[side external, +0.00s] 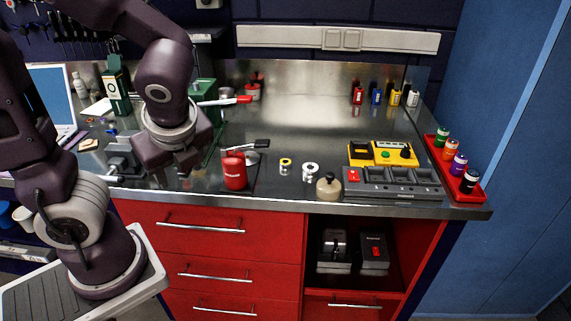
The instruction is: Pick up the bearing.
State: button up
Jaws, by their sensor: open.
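A red can (234,171) stands between my gripper and the rings. A round beige pot (328,187) stands close right of them. A grey charger-like tray (391,182), a yellow box (382,153) and a red tray (458,177) of bottles are farther right. Behind the rings is clear bench.

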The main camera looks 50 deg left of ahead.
jog(key=w+d+f+m+t+y, duration=0.25)
jog(key=w+m+t, duration=0.45)
jog(key=m, duration=1)
jog(key=w+d+f+m+t+y, duration=0.1)
jog(key=w+f+m+t+y, duration=0.15)
jog(key=w+m, duration=1.05)
jog(key=m+t+h, duration=0.2)
jog(key=m+t, duration=0.1)
jog(key=m, duration=1.4)
send_near(287, 161)
jog(key=shift+w+d+r, duration=0.1)
jog(key=shift+d+r, duration=0.15)
jog(key=shift+d, duration=0.2)
jog(key=shift+w+a+f+m, duration=0.2)
jog(key=shift+m, duration=0.3)
jog(key=x, duration=0.6)
jog(key=shift+w+a, duration=0.15)
jog(key=shift+a, duration=0.35)
grip_shut()
